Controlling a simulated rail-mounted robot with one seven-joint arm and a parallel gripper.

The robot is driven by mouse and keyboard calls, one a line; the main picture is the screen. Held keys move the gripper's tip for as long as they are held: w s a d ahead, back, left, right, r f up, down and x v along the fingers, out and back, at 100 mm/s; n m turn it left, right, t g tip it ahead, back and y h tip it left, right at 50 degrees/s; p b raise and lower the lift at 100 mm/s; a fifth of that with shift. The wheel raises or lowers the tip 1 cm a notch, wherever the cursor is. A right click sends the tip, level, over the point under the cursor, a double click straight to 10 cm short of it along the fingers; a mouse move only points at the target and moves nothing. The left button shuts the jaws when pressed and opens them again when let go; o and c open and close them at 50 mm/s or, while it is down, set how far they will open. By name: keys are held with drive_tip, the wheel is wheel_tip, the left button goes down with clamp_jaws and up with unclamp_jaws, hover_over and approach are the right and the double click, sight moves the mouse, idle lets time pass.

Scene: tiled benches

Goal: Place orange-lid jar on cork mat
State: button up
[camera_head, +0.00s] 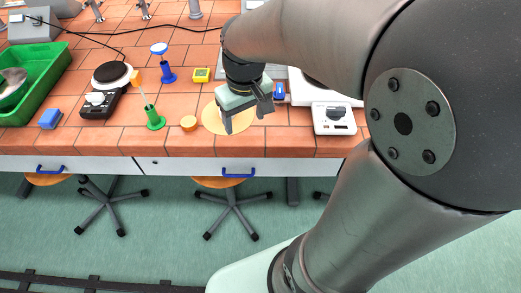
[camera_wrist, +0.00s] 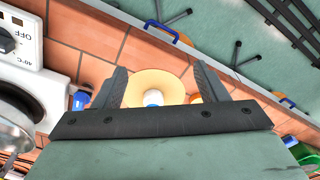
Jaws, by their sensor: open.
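The round tan cork mat (camera_head: 210,118) lies near the bench's front edge; the wrist view shows it beyond my fingers (camera_wrist: 133,83). A small round orange-topped thing (camera_head: 189,123), likely the orange-lid jar, stands just left of the mat. In the wrist view an orange patch (camera_wrist: 195,98) shows there, partly hidden by the right finger. My gripper (camera_head: 246,116) points down over the mat, open. In the wrist view (camera_wrist: 160,88) a small white and blue thing (camera_wrist: 152,97) shows between the fingers, apparently on the mat. The head view hides it behind my gripper.
A white device with a dial (camera_head: 334,118) stands right, with a blue thing (camera_head: 279,91) nearby. A green tray (camera_head: 40,85) is far left.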

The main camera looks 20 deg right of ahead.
drive_tip(key=s+f+m, duration=0.2)
drive_tip(key=s+f, duration=0.1)
drive_tip(key=s, duration=0.9)
drive_tip(key=shift+s, duration=0.15)
